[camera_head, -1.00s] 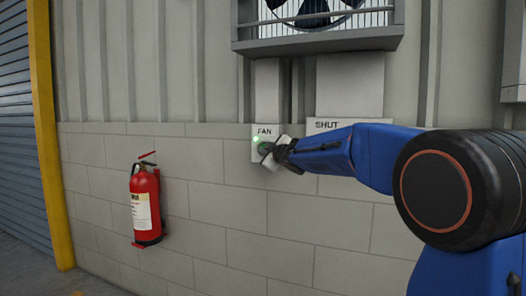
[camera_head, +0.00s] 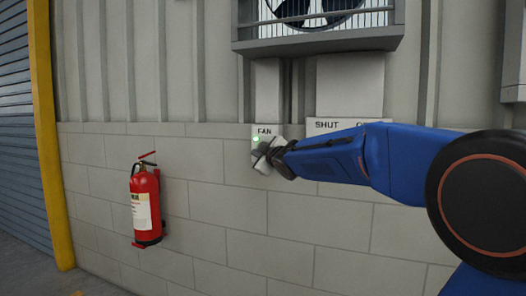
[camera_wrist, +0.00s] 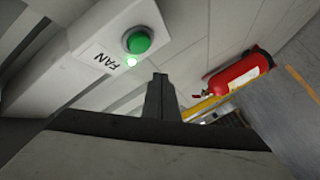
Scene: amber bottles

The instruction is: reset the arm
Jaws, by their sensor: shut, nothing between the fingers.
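My gripper (camera_head: 262,157) is shut and empty in front of the lower part of the FAN box (camera_head: 266,131) on the wall. It covers the box's button in the head view. In the wrist view the fingers (camera_wrist: 160,92) show together in the middle, apart from the green round button (camera_wrist: 140,39).
A fan (camera_head: 318,22) sits behind a grille above. A sign (camera_head: 340,125) reading "SHUT" is partly hidden by my arm. A red extinguisher (camera_head: 146,205) hangs at left, near a yellow post (camera_head: 50,150) and shutter (camera_head: 15,140). The wall between is bare.

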